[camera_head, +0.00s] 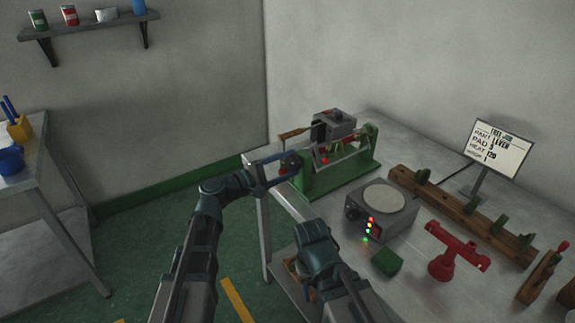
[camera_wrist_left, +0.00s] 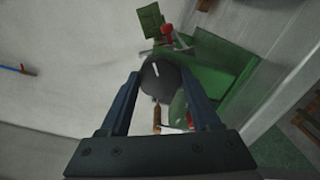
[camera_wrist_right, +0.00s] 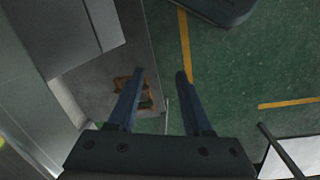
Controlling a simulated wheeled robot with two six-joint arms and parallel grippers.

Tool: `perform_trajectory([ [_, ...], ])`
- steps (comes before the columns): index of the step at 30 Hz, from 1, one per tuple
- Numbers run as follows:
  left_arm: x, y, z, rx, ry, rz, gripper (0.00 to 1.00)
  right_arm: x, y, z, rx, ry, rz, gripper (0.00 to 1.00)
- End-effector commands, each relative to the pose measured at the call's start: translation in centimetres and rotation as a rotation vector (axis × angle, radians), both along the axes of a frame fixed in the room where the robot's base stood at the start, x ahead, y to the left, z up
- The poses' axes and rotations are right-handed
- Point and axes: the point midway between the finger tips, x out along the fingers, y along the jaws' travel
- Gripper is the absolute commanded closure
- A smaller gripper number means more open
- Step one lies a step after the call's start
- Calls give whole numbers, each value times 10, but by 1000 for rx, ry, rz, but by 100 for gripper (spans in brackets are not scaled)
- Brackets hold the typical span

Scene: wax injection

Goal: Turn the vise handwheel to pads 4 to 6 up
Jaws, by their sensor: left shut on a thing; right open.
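The vise has a green base (camera_head: 345,178) and a grey block (camera_head: 335,124) on top, near the table's left edge. Its dark round handwheel (camera_head: 290,164) is at the left end; in the left wrist view the handwheel (camera_wrist_left: 168,80) shows a white mark. My left gripper (camera_head: 276,168) is shut on the handwheel, one finger on each side of it. The fingers partly hide the wheel in the head view. Which pads face up is too small to tell. My right gripper (camera_wrist_right: 160,76) is open and empty, pointing down low beside the table.
A grey heater box (camera_head: 382,208) with a round plate and lit lamps stands right of the vise. A green block (camera_head: 387,262), a red stand (camera_head: 452,250) and a wooden rack (camera_head: 460,212) are on the table. A sign (camera_head: 498,147) stands behind the rack.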

Motion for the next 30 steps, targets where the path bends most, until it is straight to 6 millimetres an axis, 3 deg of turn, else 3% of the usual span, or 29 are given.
perform_trajectory([
  [30, -1, 0, -1, 303, -411, -2, 92, 0, 0, -1, 0, 0, 0, 50],
])
